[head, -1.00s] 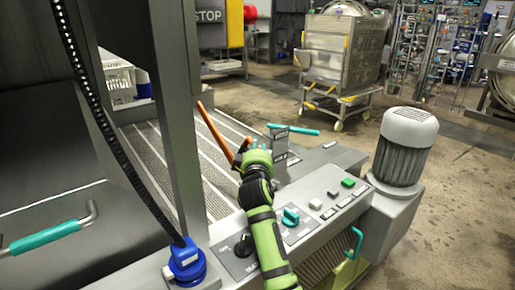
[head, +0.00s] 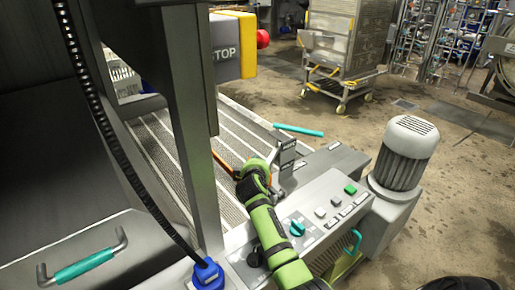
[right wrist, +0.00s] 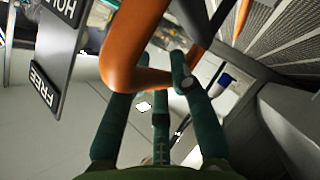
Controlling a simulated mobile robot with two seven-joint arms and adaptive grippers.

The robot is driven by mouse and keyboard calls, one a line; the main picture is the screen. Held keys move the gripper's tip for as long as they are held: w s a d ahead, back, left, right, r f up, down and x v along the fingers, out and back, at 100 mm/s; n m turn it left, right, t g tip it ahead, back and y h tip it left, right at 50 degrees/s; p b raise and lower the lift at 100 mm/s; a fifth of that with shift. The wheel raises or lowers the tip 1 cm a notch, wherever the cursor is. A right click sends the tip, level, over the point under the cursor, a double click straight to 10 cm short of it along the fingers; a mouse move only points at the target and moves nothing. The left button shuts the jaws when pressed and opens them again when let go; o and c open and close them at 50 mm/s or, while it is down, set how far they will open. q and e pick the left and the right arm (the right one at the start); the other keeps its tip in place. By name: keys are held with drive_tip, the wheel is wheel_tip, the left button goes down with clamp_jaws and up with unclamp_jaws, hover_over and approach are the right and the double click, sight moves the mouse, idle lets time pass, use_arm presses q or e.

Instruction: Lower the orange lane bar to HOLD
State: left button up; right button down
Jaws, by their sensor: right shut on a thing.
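The orange lane bar (head: 224,164) slants over the ribbed lane in the head view, its near end at my right gripper (head: 252,176). In the right wrist view the orange bar (right wrist: 130,45) bends between the dark green fingers of my right gripper (right wrist: 152,80), which is shut on it. A dark HOLD plate (right wrist: 66,10) and a FREE plate (right wrist: 42,88) show at the left there. The bar's pivot and its exact position against the plates are hidden or unclear. My left gripper is not in view.
The control panel (head: 318,222) and motor (head: 408,150) are at the right. A grey upright (head: 185,110) and a yellow STOP box (head: 236,45) stand at the left.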

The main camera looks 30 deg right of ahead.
drive_tip(key=shift+w+f+n+g+p, duration=0.25)
drive_tip(key=shift+f+n+g+p, duration=0.1)
drive_tip(key=shift+p, duration=0.25)
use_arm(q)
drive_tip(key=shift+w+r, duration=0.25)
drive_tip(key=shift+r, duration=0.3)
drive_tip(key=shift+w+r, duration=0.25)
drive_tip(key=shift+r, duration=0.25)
use_arm(e)
drive_tip(key=shift+f, duration=0.1)
drive_tip(key=c, duration=1.3)
unclamp_jaws()
drive_tip(key=shift+f, duration=0.1)
drive_tip(key=shift+a, duration=0.1)
drive_tip(key=v, duration=1.2)
